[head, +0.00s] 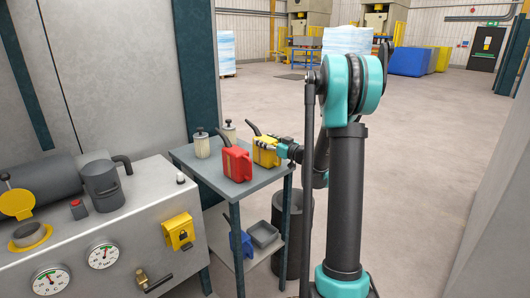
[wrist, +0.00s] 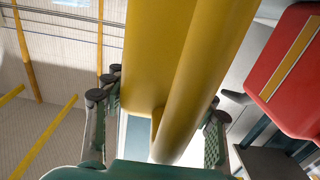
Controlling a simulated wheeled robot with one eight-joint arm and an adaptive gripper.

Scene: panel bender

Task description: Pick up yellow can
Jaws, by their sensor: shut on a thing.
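The yellow can (head: 265,153) is at the back right of the small table's top, beside the red can (head: 236,163). It has a dark spout pointing up to the left. My gripper (head: 282,149) reaches it from the right and is shut on it. In the wrist view the yellow can (wrist: 185,60) fills the middle, between the fingers of my gripper (wrist: 160,105). The red can (wrist: 290,75) shows at the right edge there, apart from the fingers. I cannot tell whether the yellow can touches the table top.
The table (head: 240,187) also holds two pale capped containers at the back, one of them here (head: 202,144). A blue can and a grey tray (head: 263,233) sit on its lower shelf. A dark bin (head: 292,235) stands beside it. A gauge panel (head: 110,235) is at left. Open floor lies right.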

